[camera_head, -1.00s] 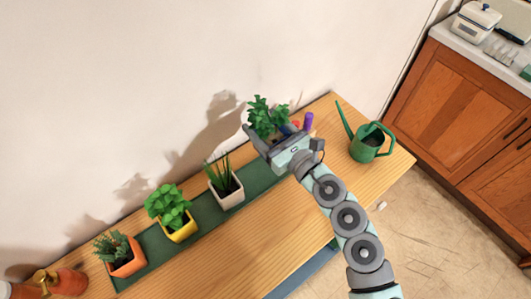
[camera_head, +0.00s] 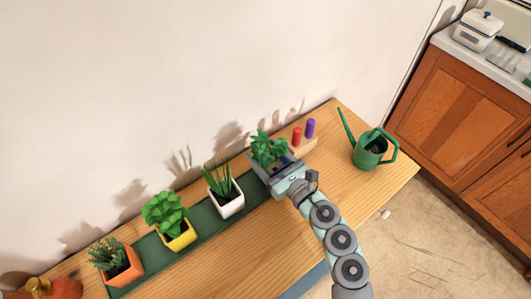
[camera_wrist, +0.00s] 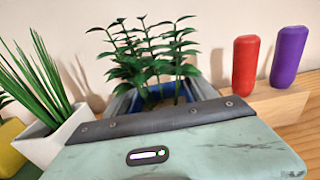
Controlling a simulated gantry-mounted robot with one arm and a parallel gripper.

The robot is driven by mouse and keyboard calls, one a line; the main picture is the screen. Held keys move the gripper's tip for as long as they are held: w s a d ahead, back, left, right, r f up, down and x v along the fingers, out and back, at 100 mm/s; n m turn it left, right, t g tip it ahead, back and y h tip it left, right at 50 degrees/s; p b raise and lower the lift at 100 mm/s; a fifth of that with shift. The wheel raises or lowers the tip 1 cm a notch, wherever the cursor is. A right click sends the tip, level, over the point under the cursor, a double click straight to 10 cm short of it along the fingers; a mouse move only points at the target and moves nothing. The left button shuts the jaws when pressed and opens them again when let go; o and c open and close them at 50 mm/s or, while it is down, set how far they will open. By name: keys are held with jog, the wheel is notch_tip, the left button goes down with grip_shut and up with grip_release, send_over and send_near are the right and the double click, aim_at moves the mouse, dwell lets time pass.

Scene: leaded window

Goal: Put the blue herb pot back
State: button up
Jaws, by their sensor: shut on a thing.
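My gripper (camera_head: 272,170) is shut on the blue herb pot (camera_wrist: 183,91), which holds a leafy green plant (camera_head: 266,148). The pot's blue rim shows between the fingers in the wrist view, and its lower part is hidden by my gripper. The pot is upright at the right end of the dark green mat (camera_head: 203,218), to the right of the white pot (camera_head: 232,206). I cannot tell whether its base touches the mat.
A yellow pot (camera_head: 181,240) and an orange pot (camera_head: 128,272) stand further left on the mat. A wooden block (camera_wrist: 280,106) with a red peg (camera_head: 297,136) and a purple peg (camera_head: 310,128) is close on the right. A green watering can (camera_head: 369,150) stands further right.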

aim_at(280, 170)
jog(key=shift+f+b, duration=0.25)
jog(key=shift+b, duration=0.05)
jog(key=o, duration=1.8)
jog(key=shift+r, duration=0.1)
jog(key=shift+r+p, duration=0.15)
jog(key=shift+p, duration=0.2)
jog(key=shift+s+d, duration=0.15)
jog(key=v, duration=1.1)
jog(key=shift+s+d+p, duration=0.15)
jog(key=shift+s+p, duration=0.1)
jog(key=shift+p, duration=0.05)
